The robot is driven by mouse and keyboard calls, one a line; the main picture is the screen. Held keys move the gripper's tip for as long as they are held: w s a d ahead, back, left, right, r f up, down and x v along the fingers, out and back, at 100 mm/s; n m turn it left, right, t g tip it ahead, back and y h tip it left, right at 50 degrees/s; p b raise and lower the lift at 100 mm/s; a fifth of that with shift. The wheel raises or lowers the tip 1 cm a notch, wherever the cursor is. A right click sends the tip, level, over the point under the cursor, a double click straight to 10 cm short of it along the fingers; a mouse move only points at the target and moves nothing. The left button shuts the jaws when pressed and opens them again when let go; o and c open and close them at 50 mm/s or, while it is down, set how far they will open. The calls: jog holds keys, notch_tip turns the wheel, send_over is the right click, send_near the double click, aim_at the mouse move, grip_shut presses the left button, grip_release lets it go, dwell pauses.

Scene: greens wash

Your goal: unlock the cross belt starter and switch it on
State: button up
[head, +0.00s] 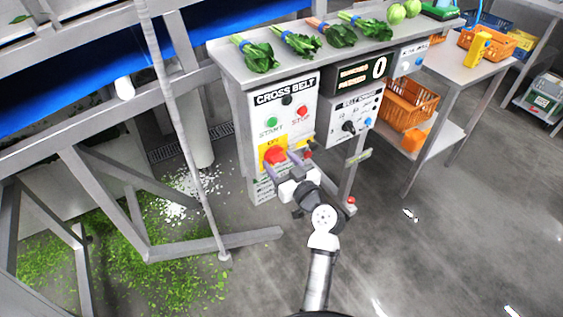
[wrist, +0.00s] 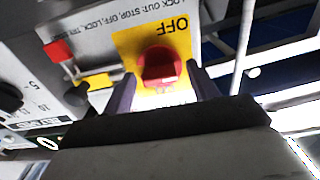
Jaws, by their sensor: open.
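The grey cross belt starter panel (head: 262,112) stands at the centre of the head view, with a green START button (head: 271,122) and a red STOP button (head: 302,112). Low on it is a red rotary switch (head: 273,155) on a yellow plate marked OFF; it also shows in the wrist view (wrist: 160,68). My gripper (head: 284,161) is open in front of the switch. In the wrist view its purple fingers (wrist: 163,88) stand on either side of the red knob; I cannot tell if they touch it. No padlock is clearly visible on the switch.
A small red piece (wrist: 60,50) and a yellow bar (wrist: 98,82) sit beside the switch plate. The belt speed box (head: 352,112) with a black knob adjoins on the right. A slanted grey post (head: 180,130) stands left. Greens lie on the shelf above.

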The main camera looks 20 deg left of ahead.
jog(key=shift+c, duration=0.3)
jog(key=c, duration=0.9)
jog(key=shift+c, duration=0.2)
jog(key=shift+m, duration=0.3)
jog(key=m, duration=0.3)
jog(key=shift+m, duration=0.3)
jog(key=m, duration=0.4)
jog(key=shift+m, duration=0.3)
jog(key=m+p, duration=0.2)
jog(key=m, duration=0.2)
jog(key=shift+r+m, duration=0.1)
jog(key=shift+m, duration=0.2)
jog(key=shift+d+m+p, duration=0.1)
jog(key=shift+m+p, duration=1.15)
jog(key=shift+m, duration=0.95)
